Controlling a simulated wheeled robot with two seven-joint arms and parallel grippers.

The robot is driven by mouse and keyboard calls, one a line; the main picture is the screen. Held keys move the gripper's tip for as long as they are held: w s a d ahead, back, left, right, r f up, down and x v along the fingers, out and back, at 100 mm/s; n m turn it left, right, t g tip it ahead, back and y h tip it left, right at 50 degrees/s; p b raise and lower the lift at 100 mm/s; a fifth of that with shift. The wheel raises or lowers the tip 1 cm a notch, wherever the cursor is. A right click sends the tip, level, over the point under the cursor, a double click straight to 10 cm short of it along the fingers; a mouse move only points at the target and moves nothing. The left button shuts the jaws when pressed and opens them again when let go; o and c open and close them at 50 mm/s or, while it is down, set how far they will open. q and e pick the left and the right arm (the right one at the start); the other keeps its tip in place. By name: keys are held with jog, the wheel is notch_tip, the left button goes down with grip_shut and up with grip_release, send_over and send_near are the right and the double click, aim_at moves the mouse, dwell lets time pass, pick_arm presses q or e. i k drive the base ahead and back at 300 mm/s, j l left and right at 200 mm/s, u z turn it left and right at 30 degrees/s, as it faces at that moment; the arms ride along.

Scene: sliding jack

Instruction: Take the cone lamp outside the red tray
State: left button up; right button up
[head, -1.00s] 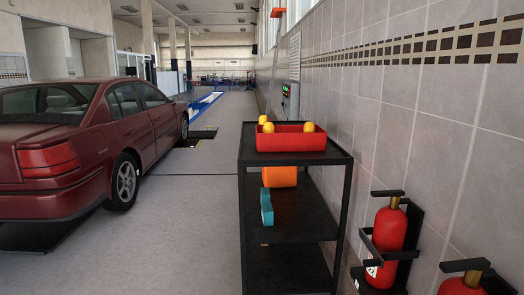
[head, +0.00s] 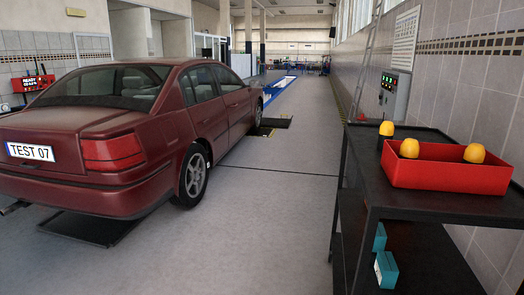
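A red tray (head: 445,178) sits on the top shelf of a black cart (head: 405,210) at the right. Two yellow rounded lamp tops, one at the left (head: 409,148) and one at the right (head: 474,153), show above the tray's rim; their lower parts are hidden by its wall. A third lamp (head: 386,133) with a yellow top and dark body stands on the cart outside the tray, behind its left end. Neither of my grippers is in view.
A dark red car (head: 130,130) stands at the left. Open grey floor (head: 265,220) lies between it and the cart. A tiled wall (head: 460,100) with a control box (head: 394,95) is at the right. Teal items (head: 385,268) are on the cart's lower shelf.

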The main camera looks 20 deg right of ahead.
aim_at(388, 129)
jog(key=i+u, duration=0.1)
jog(key=i, duration=1.1)
jog(key=i+z, duration=0.4)
jog(key=i+j+z, duration=0.15)
jog(key=z, duration=0.2)
jog(key=i+j+z, duration=0.2)
jog(key=z, duration=0.2)
